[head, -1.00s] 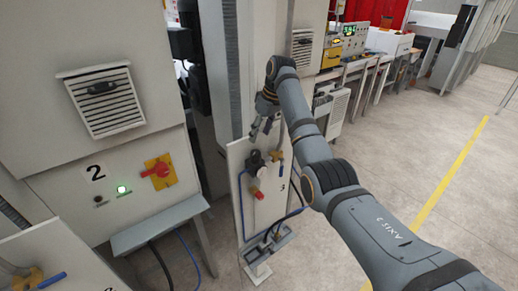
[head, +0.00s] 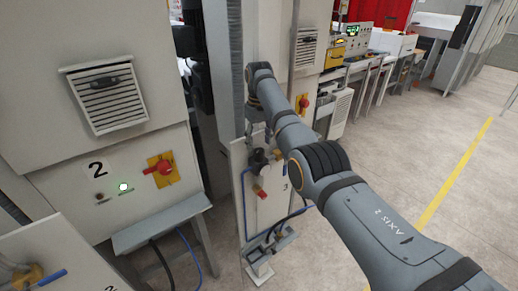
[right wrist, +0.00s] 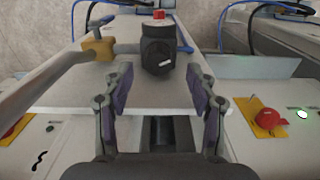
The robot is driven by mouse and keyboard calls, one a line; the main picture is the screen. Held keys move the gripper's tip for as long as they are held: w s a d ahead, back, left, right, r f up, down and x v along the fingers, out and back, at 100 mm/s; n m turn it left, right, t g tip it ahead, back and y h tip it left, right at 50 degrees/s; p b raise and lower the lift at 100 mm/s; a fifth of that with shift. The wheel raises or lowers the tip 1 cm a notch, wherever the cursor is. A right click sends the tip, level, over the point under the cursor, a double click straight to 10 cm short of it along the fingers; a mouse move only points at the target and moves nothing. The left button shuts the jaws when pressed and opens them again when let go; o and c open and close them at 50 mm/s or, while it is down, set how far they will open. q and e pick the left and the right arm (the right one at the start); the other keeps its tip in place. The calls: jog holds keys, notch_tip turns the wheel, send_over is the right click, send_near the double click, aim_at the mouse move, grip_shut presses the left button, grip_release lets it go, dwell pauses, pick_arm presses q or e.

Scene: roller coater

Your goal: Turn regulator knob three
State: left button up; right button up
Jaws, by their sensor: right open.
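The regulator (head: 258,158), with a dark knob, is mounted on the upright white panel (head: 243,205) marked 3 in the head view. A red-tipped fitting (head: 260,192) sits below it. In the right wrist view the black knob (right wrist: 158,48) lies just beyond my fingertips, roughly centred between them. My right gripper (head: 258,134) points down from above the panel. Its purple-padded fingers (right wrist: 158,82) are spread with nothing between them. A brass-coloured fitting (right wrist: 97,46) sits left of the knob there. My left gripper is not in view.
Blue and black hoses hang around the panel. Open floor (head: 365,190) lies to the right.

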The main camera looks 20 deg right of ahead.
aim_at(259, 150)
jog(key=f, duration=0.1)
jog(key=f+p, duration=0.1)
jog(key=shift+w+f, duration=0.3)
jog(key=shift+d+f, duration=0.1)
jog(key=shift+f, duration=0.4)
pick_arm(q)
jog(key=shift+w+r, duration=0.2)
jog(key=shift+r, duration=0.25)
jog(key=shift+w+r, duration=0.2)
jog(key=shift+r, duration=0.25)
pick_arm(e)
jog(key=shift+s, duration=0.2)
jog(key=shift+c, duration=0.7)
jog(key=shift+w, duration=0.1)
jog(key=c, duration=1)
jog(key=n, duration=0.4)
jog(key=shift+n, duration=0.3)
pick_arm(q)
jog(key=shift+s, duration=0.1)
pick_arm(e)
jog(key=o, duration=1.1)
